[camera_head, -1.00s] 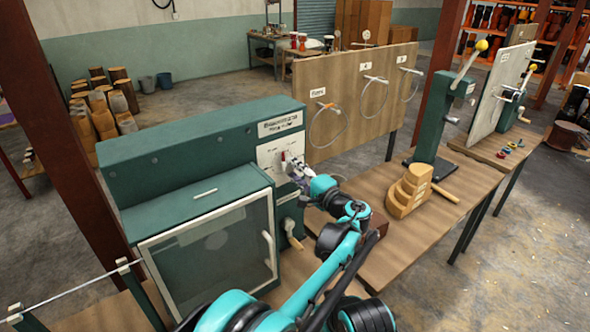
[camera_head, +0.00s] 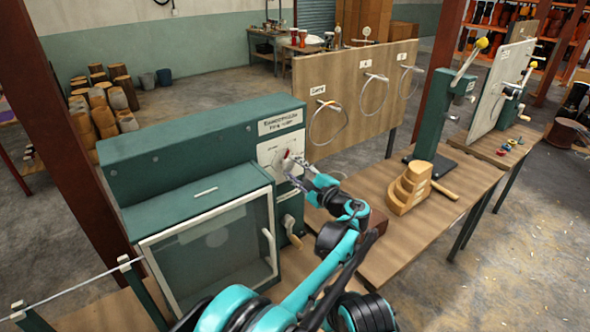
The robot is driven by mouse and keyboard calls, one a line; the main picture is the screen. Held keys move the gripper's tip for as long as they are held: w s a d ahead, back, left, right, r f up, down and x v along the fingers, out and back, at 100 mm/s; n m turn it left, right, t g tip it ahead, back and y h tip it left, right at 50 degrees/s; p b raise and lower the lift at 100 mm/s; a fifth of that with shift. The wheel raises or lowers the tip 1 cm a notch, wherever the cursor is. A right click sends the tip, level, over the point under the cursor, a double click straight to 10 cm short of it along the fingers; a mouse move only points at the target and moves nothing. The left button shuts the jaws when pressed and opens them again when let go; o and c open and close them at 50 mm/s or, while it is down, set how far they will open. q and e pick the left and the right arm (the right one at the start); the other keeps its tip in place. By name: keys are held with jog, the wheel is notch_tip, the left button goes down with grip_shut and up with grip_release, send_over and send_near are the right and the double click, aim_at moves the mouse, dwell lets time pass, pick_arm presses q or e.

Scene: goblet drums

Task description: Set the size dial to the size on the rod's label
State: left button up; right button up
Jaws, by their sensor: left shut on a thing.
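The size dial (camera_head: 286,156) is on the pale plate at the right end of the green machine's (camera_head: 200,150) front. A small red mark shows at the dial; its scale is too small to read. My left gripper (camera_head: 292,164) reaches the dial from the lower right and is shut on it, its fingers hiding part of the dial. A thin light rod (camera_head: 75,288) lies across green posts at the lower left. Any label writing on it is not legible. My right gripper is out of view.
A glass-fronted door (camera_head: 212,253) with a pale handle is below the machine's top. A crank (camera_head: 291,230) sits under the dial plate. A board with wire hoops (camera_head: 355,95) stands behind.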

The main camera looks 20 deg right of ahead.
pick_arm(q)
jog(key=shift+w+r, duration=0.1)
jog(key=o, duration=1.2)
jog(key=shift+w+a, duration=0.1)
jog(key=shift+c, duration=0.2)
jog(key=r, duration=0.9)
jog(key=shift+s, duration=0.2)
jog(key=shift+d+r, duration=0.2)
jog(key=shift+d, duration=0.05)
jog(key=shift+w+a+r, duration=0.2)
jog(key=shift+a+r, duration=0.05)
